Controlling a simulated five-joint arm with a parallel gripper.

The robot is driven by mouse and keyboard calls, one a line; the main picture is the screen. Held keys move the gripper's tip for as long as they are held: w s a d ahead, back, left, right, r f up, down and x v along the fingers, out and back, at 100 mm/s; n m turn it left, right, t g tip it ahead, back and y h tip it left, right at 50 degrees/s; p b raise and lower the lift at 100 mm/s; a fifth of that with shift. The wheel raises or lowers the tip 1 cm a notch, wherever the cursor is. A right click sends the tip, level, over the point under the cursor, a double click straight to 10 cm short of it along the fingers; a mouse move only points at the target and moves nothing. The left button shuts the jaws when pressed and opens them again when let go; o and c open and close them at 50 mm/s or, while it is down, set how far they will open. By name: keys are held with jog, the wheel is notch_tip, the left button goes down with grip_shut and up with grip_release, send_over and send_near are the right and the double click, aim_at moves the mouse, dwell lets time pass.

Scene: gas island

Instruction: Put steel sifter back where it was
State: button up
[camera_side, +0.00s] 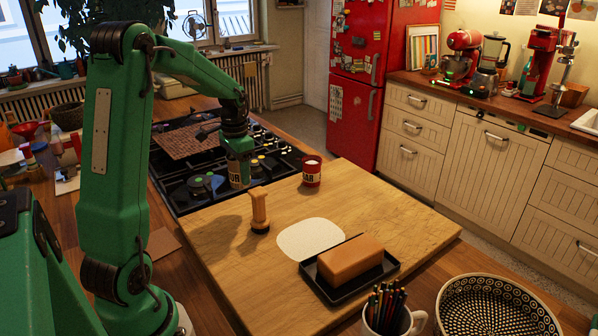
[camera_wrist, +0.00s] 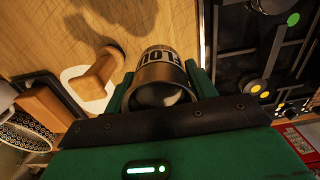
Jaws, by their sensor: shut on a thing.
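The steel sifter (camera_side: 238,176) has a pale label with dark letters. It hangs in my gripper (camera_side: 238,153), in the air near the stove side of the wooden board. In the wrist view the sifter (camera_wrist: 165,82) sits between the two green fingers of my gripper (camera_wrist: 160,88), its round open end towards the camera. The fingers are shut on it. I cannot tell exactly how high it is above the surface.
A wooden mill (camera_side: 260,212) stands close by on the board (camera_side: 390,215). A red labelled tin (camera_side: 311,173) stands near the stove (camera_side: 195,185). A pale mat (camera_side: 308,239) lies by a brown block (camera_side: 350,256) on a black tray (camera_side: 324,287). The board's right part is clear.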

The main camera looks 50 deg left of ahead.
jog(key=shift+f, duration=4.45)
jog(key=o, duration=0.9)
jog(key=shift+f, duration=0.1)
notch_tip(320, 180, up, 12)
jog(key=shift+r, duration=0.15)
